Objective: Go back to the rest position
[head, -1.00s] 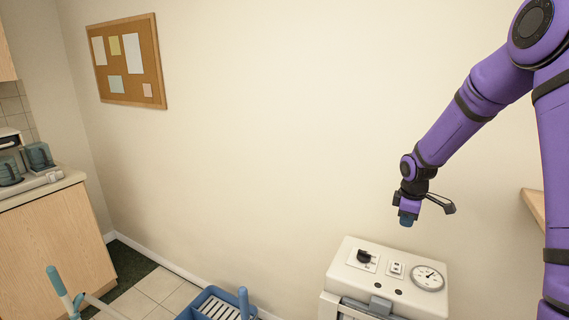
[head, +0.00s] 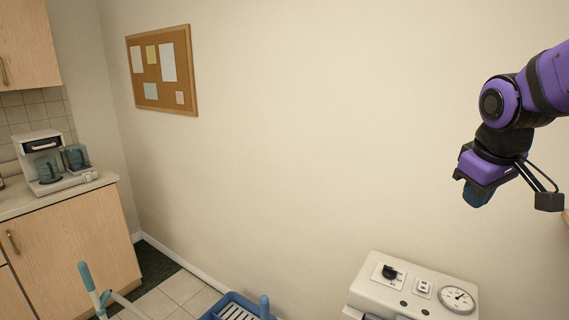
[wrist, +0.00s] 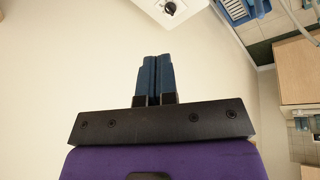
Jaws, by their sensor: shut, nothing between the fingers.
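My gripper (head: 478,192) hangs at the end of my purple arm at the right of the head view, in front of the bare wall and above the white machine. In the wrist view its two blue fingers (wrist: 155,78) lie side by side, shut, with nothing between them. The white machine (head: 412,287) stands at the lower right of the head view, with a black knob, a small switch and a round gauge on top. A corner of it shows at the top of the wrist view (wrist: 160,12). My gripper is clear of it.
A wooden counter (head: 75,235) with a coffee maker (head: 50,162) stands at the left. A blue slatted rack (head: 238,308) and a light blue handle (head: 87,280) are at the bottom. A cork board (head: 163,70) hangs on the wall. The space before the wall is open.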

